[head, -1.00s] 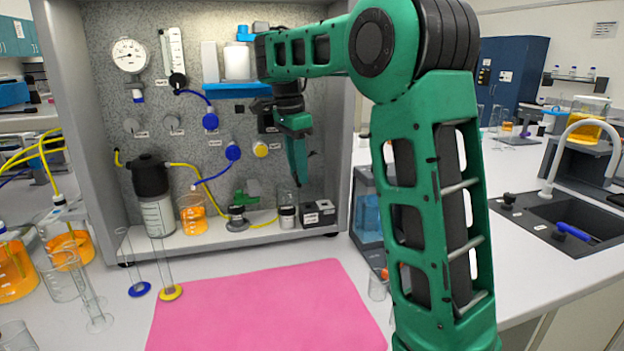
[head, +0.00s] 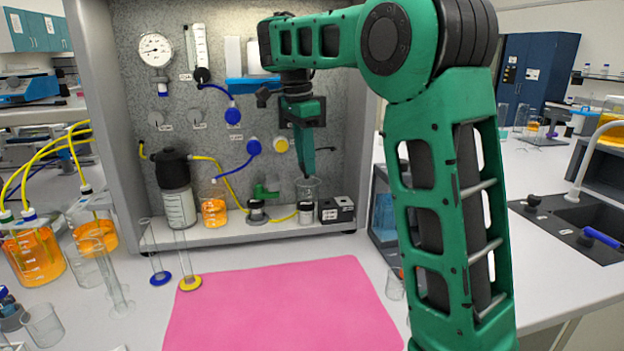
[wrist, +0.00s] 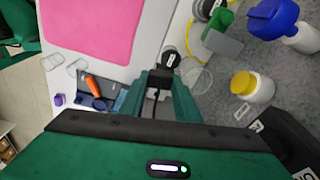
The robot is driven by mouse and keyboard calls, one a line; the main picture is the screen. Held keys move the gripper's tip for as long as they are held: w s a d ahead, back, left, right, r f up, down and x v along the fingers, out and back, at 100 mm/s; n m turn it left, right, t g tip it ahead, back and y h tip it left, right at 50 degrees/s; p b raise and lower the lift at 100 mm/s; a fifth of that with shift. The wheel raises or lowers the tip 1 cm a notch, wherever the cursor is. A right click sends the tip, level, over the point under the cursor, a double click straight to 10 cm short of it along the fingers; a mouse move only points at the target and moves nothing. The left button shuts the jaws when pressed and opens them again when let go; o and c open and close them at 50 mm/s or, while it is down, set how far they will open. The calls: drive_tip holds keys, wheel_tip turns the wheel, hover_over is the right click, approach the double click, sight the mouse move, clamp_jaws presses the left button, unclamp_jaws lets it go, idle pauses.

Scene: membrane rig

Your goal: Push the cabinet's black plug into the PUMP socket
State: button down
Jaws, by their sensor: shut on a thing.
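My gripper (head: 309,172) points down in front of the cabinet's speckled back wall, above the shelf. Its green fingers (wrist: 160,82) are close together in the wrist view, with a dark thing and a thin black line between them. I take this for the black plug and its lead, but the detail is too small to be sure. On the shelf, right of the gripper, are two small black boxes (head: 336,209) with white labels I cannot read. A dark labelled box (wrist: 296,146) on the wall shows at the wrist view's lower right. I cannot tell which is the PUMP socket.
A small jar (head: 306,213) and a clear beaker (head: 307,186) stand close to the fingertips. A yellow knob (head: 281,145) and a blue knob (head: 253,147) stick out of the wall. The pink mat (head: 280,305) in front is clear.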

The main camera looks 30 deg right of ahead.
drive_tip(key=w+d+f+n, duration=0.1)
drive_tip(key=d+f+n, duration=0.25)
drive_tip(key=d, duration=0.35)
drive_tip(key=shift+n+t, duration=0.25)
drive_tip(key=shift+t, duration=0.05)
drive_tip(key=shift+f, duration=3.6)
drive_tip(key=c, duration=1.3)
unclamp_jaws()
drive_tip(key=shift+o, duration=0.2)
drive_tip(key=shift+r, duration=0.1)
wheel_tip(320, 180, up, 10)
drive_tip(key=a, duration=0.1)
drive_tip(key=shift+r, duration=0.15)
